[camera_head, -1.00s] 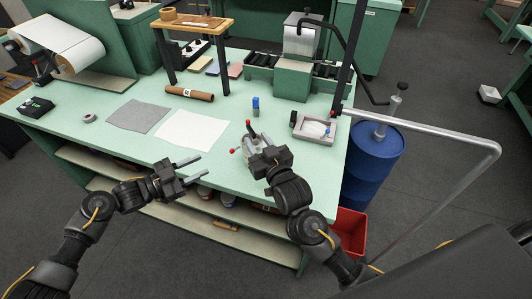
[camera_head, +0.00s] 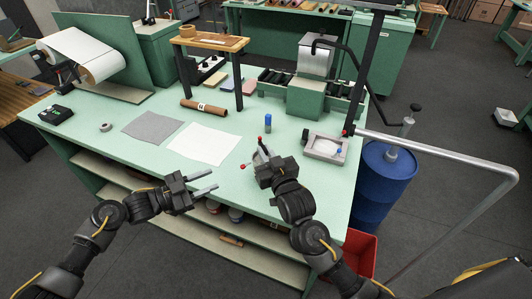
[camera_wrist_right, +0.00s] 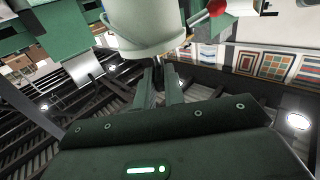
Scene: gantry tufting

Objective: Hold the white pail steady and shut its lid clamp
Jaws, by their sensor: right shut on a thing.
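The white pail (camera_head: 257,158) stands on the green bench, mostly hidden behind my right gripper in the head view. In the right wrist view the pail (camera_wrist_right: 152,28) fills the top middle, with a red knob (camera_wrist_right: 217,8) at its right. Two red knobs also show around the pail in the head view. My right gripper (camera_head: 264,159) is at the pail, its fingers close together at the pail's lower wall in the wrist view (camera_wrist_right: 160,72). The exact contact and the clamp's state are hidden. My left gripper (camera_head: 215,179) is open and empty, left of the pail near the front edge.
A white sheet (camera_head: 203,143) and a grey sheet (camera_head: 153,127) lie to the left. A blue-capped bottle (camera_head: 268,123) stands behind the pail, and a tray (camera_head: 310,148) is to its right. A blue drum (camera_head: 378,190) and a red bin (camera_head: 360,255) stand beside the bench.

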